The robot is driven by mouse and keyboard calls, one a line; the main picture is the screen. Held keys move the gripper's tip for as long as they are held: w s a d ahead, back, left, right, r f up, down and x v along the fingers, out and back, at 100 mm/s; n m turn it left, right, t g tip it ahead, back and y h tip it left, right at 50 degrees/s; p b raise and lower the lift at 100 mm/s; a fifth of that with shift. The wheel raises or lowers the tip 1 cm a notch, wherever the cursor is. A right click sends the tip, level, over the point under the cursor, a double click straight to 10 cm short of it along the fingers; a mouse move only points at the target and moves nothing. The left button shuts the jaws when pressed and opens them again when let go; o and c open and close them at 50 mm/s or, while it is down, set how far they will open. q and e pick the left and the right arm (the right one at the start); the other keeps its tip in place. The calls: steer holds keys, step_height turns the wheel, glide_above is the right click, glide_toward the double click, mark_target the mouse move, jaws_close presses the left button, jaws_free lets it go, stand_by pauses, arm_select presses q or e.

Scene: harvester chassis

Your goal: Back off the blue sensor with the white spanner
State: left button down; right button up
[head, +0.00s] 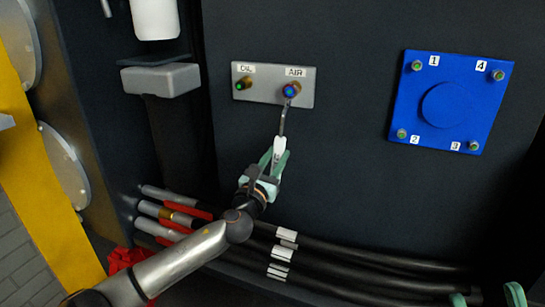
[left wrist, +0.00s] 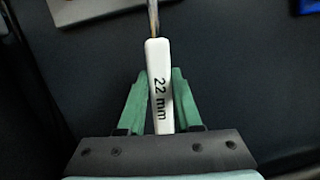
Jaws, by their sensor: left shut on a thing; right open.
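The blue sensor (head: 290,91) sits in a grey plate (head: 267,98) on the dark wall, under the label AIR. My left gripper (head: 277,158) is shut on the white spanner (head: 279,146), below the sensor. The spanner's metal shaft points up, and its head appears to meet the sensor; whether it is seated around it I cannot tell. In the left wrist view the white handle (left wrist: 158,75) reads 22 mm between the green fingers (left wrist: 158,105); the spanner's head is out of that picture. My right gripper (head: 487,298) is open at the bottom right edge, mostly cut off.
A green-tipped sensor (head: 243,85) sits under the label OIL on the same plate. A blue panel (head: 400,105) with several numbered bolts is to the right. Thick black hoses (head: 345,262) run low along the wall. The dark wall between plate and panel is clear.

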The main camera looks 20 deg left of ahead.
arm_select(q)
steer(key=shift+d+n, duration=0.9)
steer(key=shift+d, duration=0.1)
steer(key=shift+y, duration=0.3)
steer(key=d+n, duration=0.2)
steer(key=d, duration=0.1)
steer(key=shift+r+n+y, duration=0.15)
steer(key=shift+n+y, duration=0.15)
steer(key=shift+y, duration=0.1)
steer(key=shift+s, duration=0.1)
steer(key=d+n, duration=0.1)
steer(key=d+r+n, duration=0.1)
steer(key=shift+d+n+y, duration=0.35)
steer(key=shift+n+y, duration=0.05)
